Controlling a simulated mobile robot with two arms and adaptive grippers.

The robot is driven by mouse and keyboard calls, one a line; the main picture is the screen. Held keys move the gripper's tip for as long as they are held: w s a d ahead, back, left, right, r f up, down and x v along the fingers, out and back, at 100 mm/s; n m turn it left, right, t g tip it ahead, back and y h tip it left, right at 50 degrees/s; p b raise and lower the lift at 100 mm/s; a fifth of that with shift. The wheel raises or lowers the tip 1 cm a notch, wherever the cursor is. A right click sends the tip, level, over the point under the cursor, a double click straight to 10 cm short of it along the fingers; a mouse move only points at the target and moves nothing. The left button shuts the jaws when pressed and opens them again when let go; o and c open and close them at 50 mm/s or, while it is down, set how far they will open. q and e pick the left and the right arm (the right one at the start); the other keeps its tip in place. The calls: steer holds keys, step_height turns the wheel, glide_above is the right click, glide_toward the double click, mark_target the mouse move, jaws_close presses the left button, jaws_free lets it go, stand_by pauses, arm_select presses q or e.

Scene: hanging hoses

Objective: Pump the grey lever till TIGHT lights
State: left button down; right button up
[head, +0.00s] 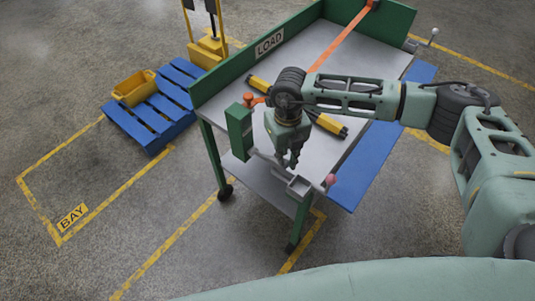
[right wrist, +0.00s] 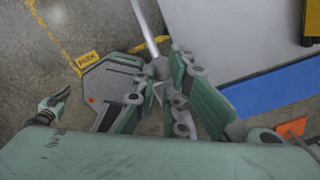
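My right gripper (head: 288,164) reaches down from the right over the front edge of the green-framed table. In the right wrist view its fingers (right wrist: 163,78) draw together around a bare grey bar, which looks like the grey lever (right wrist: 145,28). The bar runs up out of that picture. In the head view the gripper partly covers this place. A green box (head: 239,130) stands at the table's front left corner, with an orange fitting (head: 252,99) at its top. I can make out no lit TIGHT lamp. My left gripper is not in the head view.
An orange strap (head: 337,47) crosses the table (head: 310,45). A yellow-and-black bar (head: 330,124) lies on it. A pink knob (head: 331,180) and a pale-knobbed handle (head: 434,32) stick out at its corners. A blue pallet (head: 150,118) with a yellow bin (head: 134,88) stands left.

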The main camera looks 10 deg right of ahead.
mark_target(287, 162)
steer(key=shift+s+d+f+b, duration=0.15)
steer(key=shift+d+f+b, duration=0.05)
steer(key=shift+f+b, duration=0.55)
steer(key=shift+s+d+f+b, duration=0.15)
steer(key=shift+f+b, duration=0.4)
steer(key=shift+f, duration=0.25)
steer(key=shift+f+b, duration=0.95)
steer(key=shift+f, duration=0.05)
steer(key=shift+w+a+r+p, duration=0.1)
steer(key=shift+r+p, duration=0.7)
steer(key=shift+r, duration=0.6)
steer(key=shift+w+a+r+p, duration=0.1)
steer(key=shift+r+p, duration=0.7)
steer(key=shift+r, duration=0.55)
steer(key=shift+w+a+r+p, duration=0.2)
steer(key=shift+w+r, duration=0.05)
steer(key=shift+r, duration=0.45)
steer(key=shift+w+a+r+p, duration=0.2)
steer(key=shift+w+r+p, duration=0.05)
steer(key=shift+r, duration=0.45)
steer(key=shift+w+a+r+p, duration=0.2)
steer(key=shift+w+r, duration=0.05)
steer(key=shift+r, duration=0.45)
